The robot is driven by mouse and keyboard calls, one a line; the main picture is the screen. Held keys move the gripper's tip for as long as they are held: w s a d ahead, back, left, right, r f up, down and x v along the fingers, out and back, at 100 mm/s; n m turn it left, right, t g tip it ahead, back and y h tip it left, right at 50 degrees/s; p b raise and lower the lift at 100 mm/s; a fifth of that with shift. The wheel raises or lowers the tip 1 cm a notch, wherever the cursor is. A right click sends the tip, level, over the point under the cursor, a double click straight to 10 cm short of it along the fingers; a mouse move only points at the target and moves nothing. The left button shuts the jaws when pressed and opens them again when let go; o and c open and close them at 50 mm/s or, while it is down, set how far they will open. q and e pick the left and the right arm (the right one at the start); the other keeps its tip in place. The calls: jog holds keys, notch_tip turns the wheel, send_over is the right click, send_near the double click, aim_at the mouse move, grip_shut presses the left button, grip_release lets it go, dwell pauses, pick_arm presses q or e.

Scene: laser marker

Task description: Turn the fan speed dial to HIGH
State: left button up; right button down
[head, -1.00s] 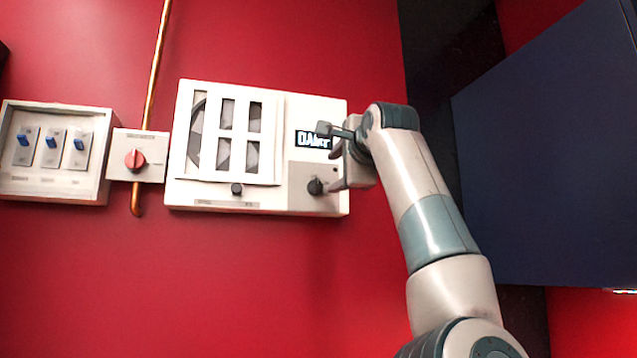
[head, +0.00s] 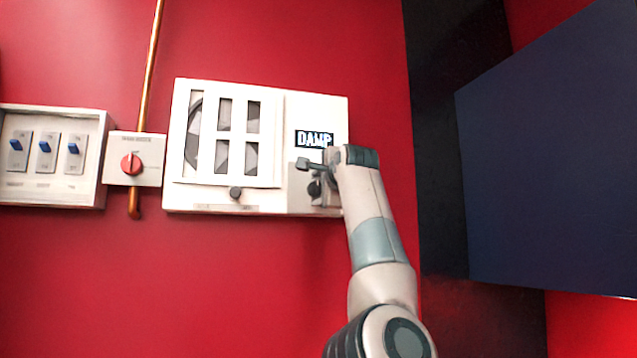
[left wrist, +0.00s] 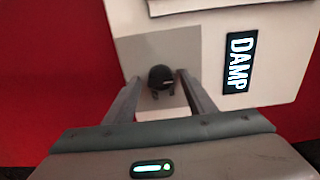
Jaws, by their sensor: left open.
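The white fan unit (head: 262,196) is on the red wall, with a slatted grille on its left. A black round dial (head: 314,188) sits on a grey plate at its lower right, below a display (head: 314,139) reading "DAMP". In the left wrist view the dial (left wrist: 161,76) lies between the fingertips of my left gripper (left wrist: 159,80), one finger on each side. In the head view my left gripper (head: 311,182) is open in front of the dial and partly hides it. I cannot tell whether the fingers touch it. The dial's markings are not readable. My right gripper is not in view.
A small dark knob (head: 235,193) sits below the grille. To the left are a red rotary switch (head: 131,163) on a white box, a copper pipe (head: 150,75) and a panel of blue toggle switches (head: 60,190). A large dark blue panel (head: 550,160) stands at the right.

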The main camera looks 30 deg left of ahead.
pick_arm(q)
jog(key=shift+w+a, duration=0.1)
jog(key=shift+a, duration=0.05)
jog(key=c, duration=1)
jog(key=shift+c, duration=0.2)
